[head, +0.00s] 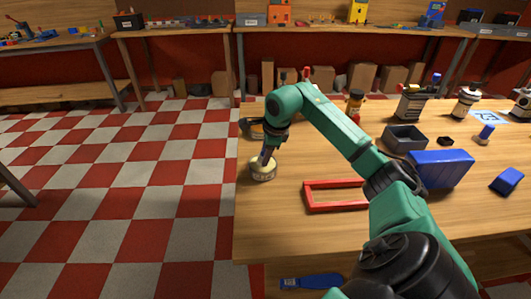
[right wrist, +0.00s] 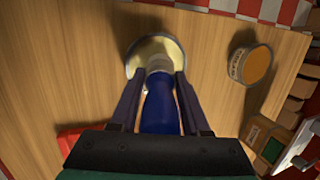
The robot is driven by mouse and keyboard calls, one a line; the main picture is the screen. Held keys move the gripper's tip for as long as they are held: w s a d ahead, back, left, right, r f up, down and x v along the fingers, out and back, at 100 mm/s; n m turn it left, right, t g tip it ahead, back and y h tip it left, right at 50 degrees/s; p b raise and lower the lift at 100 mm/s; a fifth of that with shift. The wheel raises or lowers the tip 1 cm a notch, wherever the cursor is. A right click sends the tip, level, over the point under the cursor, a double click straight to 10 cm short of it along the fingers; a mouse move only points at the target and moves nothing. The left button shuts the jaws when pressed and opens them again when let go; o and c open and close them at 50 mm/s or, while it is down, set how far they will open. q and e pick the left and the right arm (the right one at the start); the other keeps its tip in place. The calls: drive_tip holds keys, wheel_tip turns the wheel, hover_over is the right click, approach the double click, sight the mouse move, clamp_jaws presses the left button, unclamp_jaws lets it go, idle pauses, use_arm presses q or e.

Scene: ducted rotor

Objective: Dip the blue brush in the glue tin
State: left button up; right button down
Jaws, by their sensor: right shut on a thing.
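The glue tin (head: 263,173) is a pale, short round tin near the left edge of the wooden table. In the right wrist view its round mouth (right wrist: 138,57) shows cream-coloured glue. My right gripper (head: 267,155) is directly above the tin, pointing down. In the right wrist view the gripper (right wrist: 158,95) is shut on the blue brush (right wrist: 160,110), one finger on each side of the handle. The brush's pale lower end overlaps the tin's mouth. Its tip is hidden, so I cannot tell how deep it sits. My left gripper is out of view.
A red frame (head: 309,196) lies right of the tin. An orange-filled tin (right wrist: 250,66) stands near it in the wrist view. Farther right are a grey tray (head: 404,139), a blue box (head: 442,169) and a blue block (head: 507,181). Bare wood lies in front of the tin.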

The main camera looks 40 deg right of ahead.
wheel_tip(320, 180, up, 7)
drive_tip(key=p, duration=0.5)
drive_tip(key=shift+p, duration=0.4)
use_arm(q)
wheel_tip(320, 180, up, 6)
use_arm(e)
drive_tip(key=shift+f, duration=0.1)
